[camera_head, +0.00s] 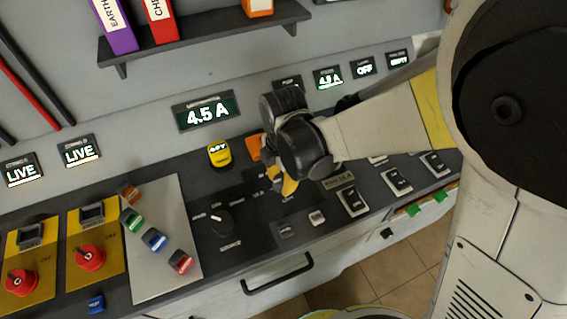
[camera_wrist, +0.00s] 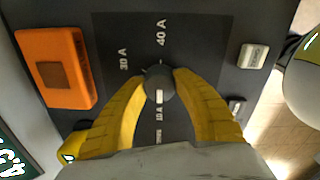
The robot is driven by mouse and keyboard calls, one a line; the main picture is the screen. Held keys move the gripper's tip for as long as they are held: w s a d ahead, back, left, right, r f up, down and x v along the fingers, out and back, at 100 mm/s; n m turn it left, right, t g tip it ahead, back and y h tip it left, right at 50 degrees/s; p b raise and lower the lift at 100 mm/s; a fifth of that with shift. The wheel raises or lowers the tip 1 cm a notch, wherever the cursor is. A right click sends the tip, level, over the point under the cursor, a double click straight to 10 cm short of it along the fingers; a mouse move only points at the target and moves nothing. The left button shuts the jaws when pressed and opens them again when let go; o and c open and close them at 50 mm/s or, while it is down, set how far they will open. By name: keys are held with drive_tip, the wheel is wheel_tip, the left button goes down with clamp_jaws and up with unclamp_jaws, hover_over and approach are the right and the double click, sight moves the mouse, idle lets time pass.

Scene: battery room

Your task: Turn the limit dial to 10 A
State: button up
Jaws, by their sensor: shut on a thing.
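The limit dial (camera_wrist: 158,84) is a round dark knob on a black plate in the wrist view. A white mark on its lower edge points down the picture, towards a label that reads as 10 A. Labels 30 A and 40 A are on the plate above it. My gripper (camera_wrist: 159,88) has its two yellow fingers closed on either side of the knob, touching it. In the head view my gripper (camera_head: 286,186) is down at the sloping console, and its wrist and fingers hide the dial.
An orange block (camera_wrist: 57,65) stands left of the dial plate, and a pale button (camera_wrist: 253,57) is to the right. In the head view, another black knob (camera_head: 219,222) is on the console, and a large display (camera_head: 207,113) reads 4.5 A. A shelf (camera_head: 210,35) hangs above.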

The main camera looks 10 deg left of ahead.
sight(283, 180)
drive_tip(key=o, duration=1.2)
wheel_tip(283, 180, up, 12)
drive_tip(key=shift+d, duration=0.15)
drive_tip(key=shift+s, duration=0.1)
drive_tip(key=s+d+r+m+t, duration=0.2)
drive_tip(key=d+m+t, duration=0.1)
drive_tip(key=d+m, duration=0.9)
drive_tip(key=s+d+r+m+t, duration=0.3)
drive_tip(key=d+m, duration=1)
drive_tip(key=m, duration=0.1)
drive_tip(key=shift+s+d+m+t, duration=0.15)
drive_tip(key=shift+m+t, duration=0.15)
drive_tip(key=shift+t, duration=0.1)
